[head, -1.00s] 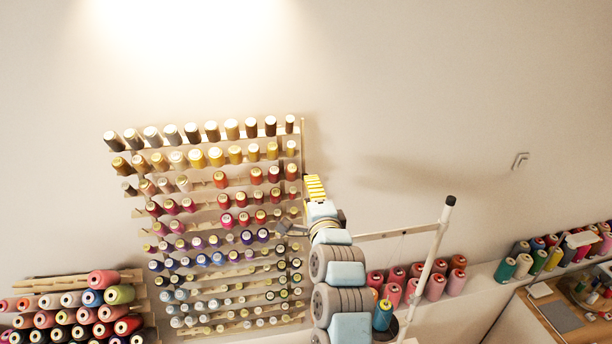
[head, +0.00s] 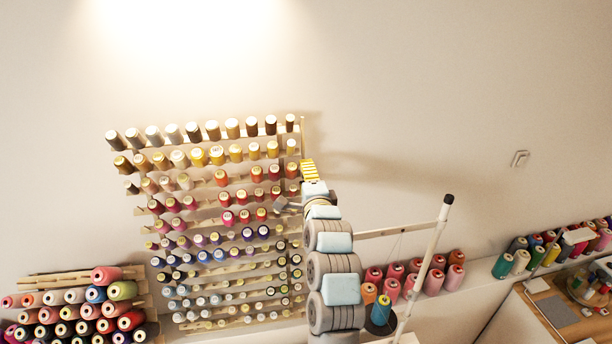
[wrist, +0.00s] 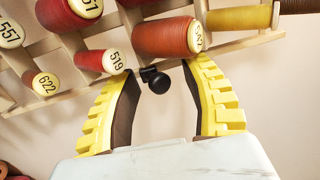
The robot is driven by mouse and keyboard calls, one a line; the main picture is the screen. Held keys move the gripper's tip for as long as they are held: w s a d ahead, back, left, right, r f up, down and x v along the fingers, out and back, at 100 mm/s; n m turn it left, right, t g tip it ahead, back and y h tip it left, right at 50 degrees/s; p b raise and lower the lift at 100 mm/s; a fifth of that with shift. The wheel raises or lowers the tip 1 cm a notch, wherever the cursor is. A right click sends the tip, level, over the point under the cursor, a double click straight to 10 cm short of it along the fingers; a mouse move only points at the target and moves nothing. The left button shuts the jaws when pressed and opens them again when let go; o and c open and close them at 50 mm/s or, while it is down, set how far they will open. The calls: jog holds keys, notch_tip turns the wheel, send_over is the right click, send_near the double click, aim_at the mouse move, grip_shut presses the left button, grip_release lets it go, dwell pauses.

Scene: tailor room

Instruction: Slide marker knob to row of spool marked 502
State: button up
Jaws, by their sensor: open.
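A black marker knob (wrist: 157,82) sits between my gripper's fingers in the wrist view, by the rack's edge. My gripper (wrist: 155,64) has yellow ribbed fingers with dark inner pads. They are spread on both sides of the knob, with gaps showing. In the head view my gripper (head: 309,170) is at the right edge of the spool rack (head: 303,135), beside its upper-middle rows; the knob cannot be made out there. An orange-red spool (wrist: 165,37) is just above the knob, its label turned and hard to read. I cannot make out a 502 label.
A red spool marked 519 (wrist: 101,61), one marked 622 (wrist: 40,82) and one marked 557 (wrist: 10,35) are at left in the wrist view. A thread stand (head: 437,235) rises right of my arm.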

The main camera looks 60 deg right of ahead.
aim_at(303, 139)
grip_shut()
jog(key=r, duration=0.8)
jog(key=shift+w+d+r, duration=0.25)
jog(key=shift+d+r, duration=0.05)
grip_release()
jog(key=shift+a, duration=0.1)
jog(key=v, duration=1.2)
